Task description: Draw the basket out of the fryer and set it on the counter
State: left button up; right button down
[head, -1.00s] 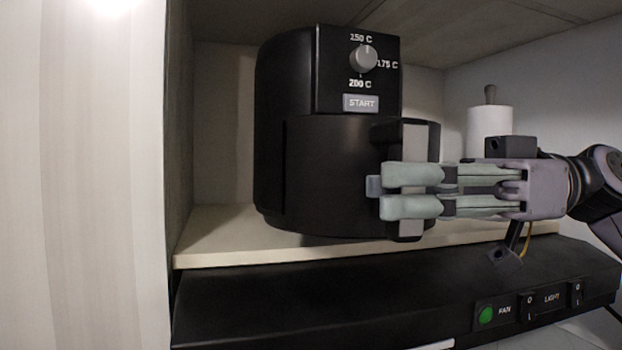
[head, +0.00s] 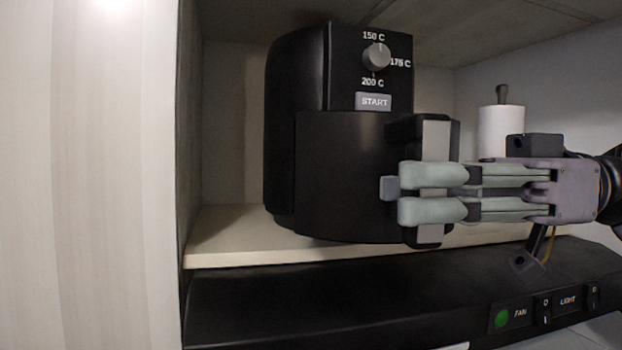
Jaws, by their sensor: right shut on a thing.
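The black air fryer (head: 300,70) stands in an open cabinet, with its dial and START button facing me. Its basket (head: 345,175) sits in the lower front, still mostly within the body, its front standing slightly proud. The basket's upright handle (head: 434,142) has a grey face strip. My right gripper (head: 412,194) comes in from the right and is shut on this handle, its fingers covering the handle's middle. The inside of the basket is hidden. My left gripper is out of view.
The fryer rests on a pale shelf (head: 225,248). Below it a black hood panel (head: 330,300) carries FAN and LIGHT switches. A white paper roll (head: 500,128) on a holder stands behind my right gripper. A pale cabinet panel (head: 90,180) closes the left side. The counter is not visible.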

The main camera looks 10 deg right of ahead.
jog(key=shift+s, duration=0.55)
jog(key=c, duration=1.3)
grip_release()
jog(key=shift+w, duration=0.1)
